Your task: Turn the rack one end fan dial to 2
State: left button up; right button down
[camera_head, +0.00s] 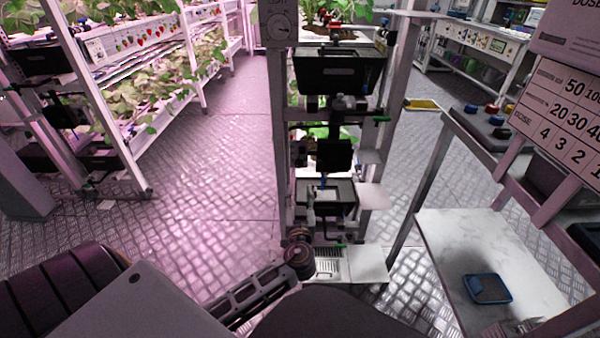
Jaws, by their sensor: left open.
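The end of a rack stands upright in the middle of the view. A grey box at its top carries a round pale dial (280,27) with a dark pointer. The label above it is cut by the top edge and seems to read LIGHT. I cannot make out a dial marked for the fan, nor a setting of 2. My left gripper (298,252) is low at the foot of this rack end, well below the dial and apart from it. It is open and partly lost against dark parts. My right gripper is out of view.
Dark trays (340,72) and fittings fill the rack end. A second planted rack (150,40) stands left across an open metal floor (235,150). At right, a pale table (450,240) holds a blue-rimmed tray (487,289) below a dose chart (570,110).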

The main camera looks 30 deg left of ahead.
aim_at(299, 166)
pick_arm(q)
jog(key=shift+w, duration=0.1)
dwell(0.3)
jog(key=shift+b+x, duration=1.2)
jog(key=shift+x, duration=5.6)
jog(key=shift+c, duration=0.2)
grip_shut()
